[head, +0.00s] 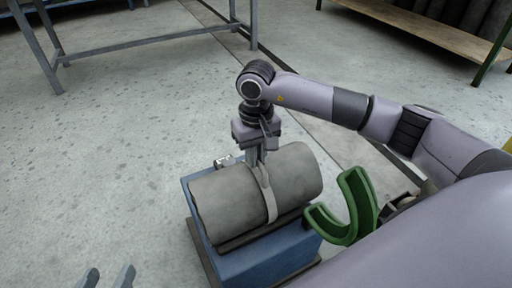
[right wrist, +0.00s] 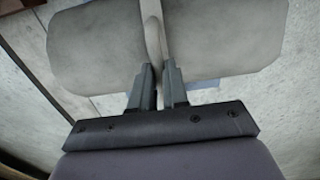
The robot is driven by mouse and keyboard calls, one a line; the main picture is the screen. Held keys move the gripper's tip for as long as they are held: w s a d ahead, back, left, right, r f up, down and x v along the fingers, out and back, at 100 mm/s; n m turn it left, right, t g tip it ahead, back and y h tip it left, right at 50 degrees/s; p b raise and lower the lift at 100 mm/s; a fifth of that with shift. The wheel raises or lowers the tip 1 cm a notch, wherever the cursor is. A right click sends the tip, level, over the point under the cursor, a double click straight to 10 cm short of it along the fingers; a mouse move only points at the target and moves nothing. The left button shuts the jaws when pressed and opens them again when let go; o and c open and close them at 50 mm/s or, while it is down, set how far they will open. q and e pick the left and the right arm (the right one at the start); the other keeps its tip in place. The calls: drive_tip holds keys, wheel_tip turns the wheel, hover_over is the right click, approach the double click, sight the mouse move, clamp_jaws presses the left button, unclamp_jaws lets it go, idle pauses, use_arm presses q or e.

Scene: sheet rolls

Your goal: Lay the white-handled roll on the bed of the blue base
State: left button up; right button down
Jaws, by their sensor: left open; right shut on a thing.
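The grey sheet roll (head: 225,198) lies roughly level over the blue base (head: 262,262) in the head view. A white handle strap (head: 267,196) loops around its middle, and this handle (right wrist: 153,30) also shows in the right wrist view. My right gripper (head: 257,158) is above the roll, shut on the handle, with its fingers (right wrist: 159,85) on either side of it. The roll hides most of the bed, so I cannot tell whether it rests there or hangs just above it. My left gripper (head: 106,278) is open and empty at the bottom left, apart from the base.
A green curved cradle (head: 347,212) stands just right of the blue base. A grey metal frame (head: 145,42) stands at the back left, and a wooden shelf (head: 440,28) at the back right. The concrete floor left of the base is clear.

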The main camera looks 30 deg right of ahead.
drive_tip(key=shift+w+r, duration=0.2)
drive_tip(key=shift+r, duration=0.05)
drive_tip(key=shift+f, duration=0.25)
drive_tip(key=c, duration=1.1)
unclamp_jaws()
drive_tip(key=shift+s+f, duration=0.2)
drive_tip(key=shift+r, duration=0.1)
